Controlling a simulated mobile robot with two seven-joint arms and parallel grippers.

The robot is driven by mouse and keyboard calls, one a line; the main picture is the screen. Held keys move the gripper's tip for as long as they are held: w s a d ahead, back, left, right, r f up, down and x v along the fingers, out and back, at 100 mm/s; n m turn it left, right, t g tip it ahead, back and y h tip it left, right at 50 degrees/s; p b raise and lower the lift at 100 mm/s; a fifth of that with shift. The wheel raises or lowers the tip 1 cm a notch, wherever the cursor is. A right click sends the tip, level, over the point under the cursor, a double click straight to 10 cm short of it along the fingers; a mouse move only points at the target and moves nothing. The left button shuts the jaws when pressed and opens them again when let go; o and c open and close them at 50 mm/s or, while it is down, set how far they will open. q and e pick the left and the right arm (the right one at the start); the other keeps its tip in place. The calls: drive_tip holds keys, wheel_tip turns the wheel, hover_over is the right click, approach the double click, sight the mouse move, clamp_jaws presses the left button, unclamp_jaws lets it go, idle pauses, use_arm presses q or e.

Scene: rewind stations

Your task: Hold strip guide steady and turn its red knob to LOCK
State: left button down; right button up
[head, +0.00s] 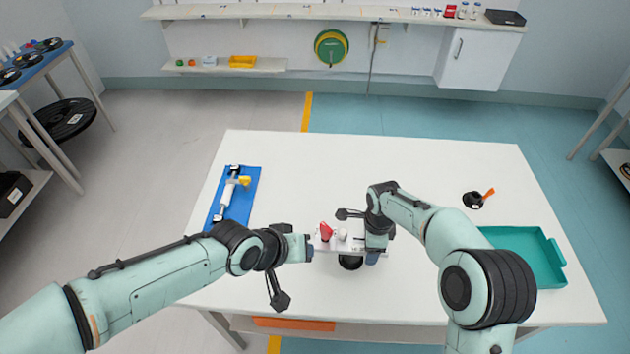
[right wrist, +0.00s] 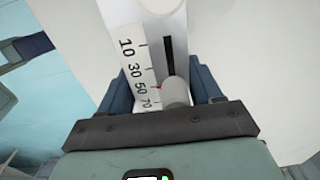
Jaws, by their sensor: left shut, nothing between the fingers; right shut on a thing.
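The strip guide (head: 350,246) is a pale bar with a white knob on top, standing on a dark round foot near the table's front middle. Its red knob (head: 326,231) stands up near its left end; I cannot read any LOCK mark. My left gripper (head: 307,248) is shut and empty at the guide's left end, just left of and below the red knob. I cannot tell whether it touches. My right gripper (head: 374,252) is shut on the guide's right part. The right wrist view shows the guide's scale (right wrist: 137,72), a black slot and a grey cylinder between the fingers.
A blue mat (head: 212,218) with a white-and-yellow tool lies at the table's left. A teal tray (head: 550,243) is at the right, with a small black round thing with an orange piece (head: 473,199) behind it. The white table's (head: 370,155) back middle is clear.

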drive_tip(key=shift+d+f, duration=0.1)
drive_tip(key=shift+d, duration=0.05)
drive_tip(key=o, duration=1.4)
